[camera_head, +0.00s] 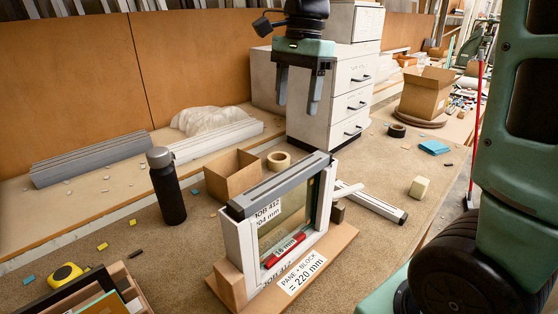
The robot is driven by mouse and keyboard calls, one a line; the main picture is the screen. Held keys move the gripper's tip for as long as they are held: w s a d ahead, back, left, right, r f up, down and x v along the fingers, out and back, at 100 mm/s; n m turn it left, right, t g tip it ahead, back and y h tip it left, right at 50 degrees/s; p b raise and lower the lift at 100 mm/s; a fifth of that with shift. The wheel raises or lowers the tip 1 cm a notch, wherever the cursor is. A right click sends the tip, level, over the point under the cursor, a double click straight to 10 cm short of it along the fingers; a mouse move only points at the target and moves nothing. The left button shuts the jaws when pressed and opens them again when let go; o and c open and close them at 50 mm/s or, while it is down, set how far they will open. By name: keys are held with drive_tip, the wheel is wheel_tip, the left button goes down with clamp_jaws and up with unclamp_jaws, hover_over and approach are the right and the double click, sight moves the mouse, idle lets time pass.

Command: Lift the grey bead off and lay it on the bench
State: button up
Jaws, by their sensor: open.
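The grey bead (277,186) is a long grey strip lying along the top of an upright white window frame (247,246). The frame holds a glass pane and stands on a wooden base (335,240) on the bench (135,262). My gripper (298,102) points down above and behind the frame, in front of the white drawer unit. Its two grey fingers are spread apart with nothing between them. It is clear of the bead.
A black bottle (168,188) and an open cardboard box (233,174) stand left of the frame. A tape roll (279,160) sits behind it. A white profile (376,204) lies to its right. White drawers (345,90) stand behind.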

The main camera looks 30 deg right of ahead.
drive_tip(key=p, duration=0.3)
hover_over(287, 174)
drive_tip(key=d, duration=0.1)
wheel_tip(287, 174, down, 11)
drive_tip(key=shift+w+f, duration=0.1)
drive_tip(key=shift+f, duration=0.1)
drive_tip(key=shift+a+f+p, duration=0.25)
drive_tip(key=shift+f+p, duration=0.3)
drive_tip(key=shift+f, duration=0.8)
drive_tip(key=shift+a+f+p, duration=0.25)
drive_tip(key=shift+f+p, duration=0.25)
drive_tip(key=shift+f, duration=0.8)
drive_tip(key=c, duration=1.1)
